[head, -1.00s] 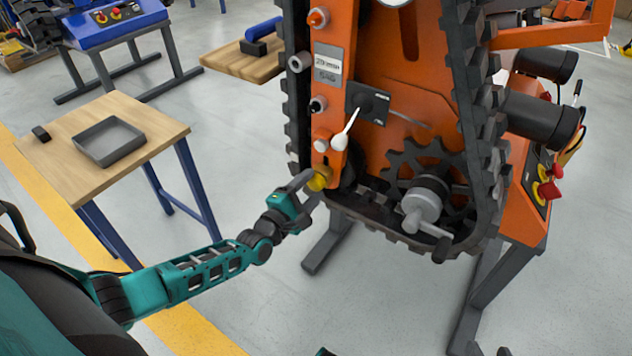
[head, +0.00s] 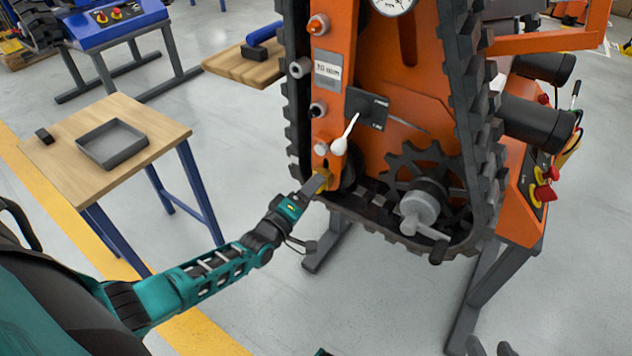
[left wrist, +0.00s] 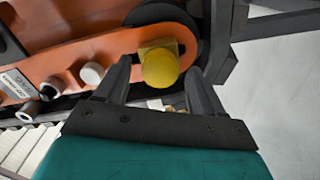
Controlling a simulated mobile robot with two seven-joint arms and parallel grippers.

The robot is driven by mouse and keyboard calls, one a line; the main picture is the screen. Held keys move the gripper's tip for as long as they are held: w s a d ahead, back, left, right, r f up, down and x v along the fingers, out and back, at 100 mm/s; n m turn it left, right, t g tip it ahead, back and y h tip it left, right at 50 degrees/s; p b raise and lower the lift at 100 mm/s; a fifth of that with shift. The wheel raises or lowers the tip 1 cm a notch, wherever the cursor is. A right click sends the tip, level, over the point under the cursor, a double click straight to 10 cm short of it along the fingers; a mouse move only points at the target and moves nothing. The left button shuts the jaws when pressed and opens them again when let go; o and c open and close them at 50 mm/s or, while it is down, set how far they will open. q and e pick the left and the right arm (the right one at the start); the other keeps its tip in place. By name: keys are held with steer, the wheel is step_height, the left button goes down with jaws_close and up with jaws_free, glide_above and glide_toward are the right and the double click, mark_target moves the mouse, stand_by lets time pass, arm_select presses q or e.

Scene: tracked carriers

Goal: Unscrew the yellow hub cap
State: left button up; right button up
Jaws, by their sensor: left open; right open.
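The yellow hub cap (left wrist: 160,68) is a round knob on a square brass-coloured base at the end of the orange track frame. In the left wrist view it sits between and just beyond the fingers of my left gripper (left wrist: 163,85), which are open, with a gap on both sides. In the head view my left gripper (head: 312,190) is at the cap (head: 324,179) and mostly covers it. My right gripper (head: 490,349) shows only as dark fingertips at the bottom edge, apart from the machine.
The tracked carrier (head: 330,120) has a white-tipped lever (head: 340,144) above the cap and a toothed sprocket (head: 425,165) to its right. A wooden table (head: 60,165) with a grey tray (head: 112,160) stands at left. The floor between is clear.

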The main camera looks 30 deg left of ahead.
arm_select(q)
steer(key=m+p, duration=0.1)
steer(key=m, duration=1.8)
steer(key=shift+m, duration=0.3)
steer(key=shift+c, duration=0.3)
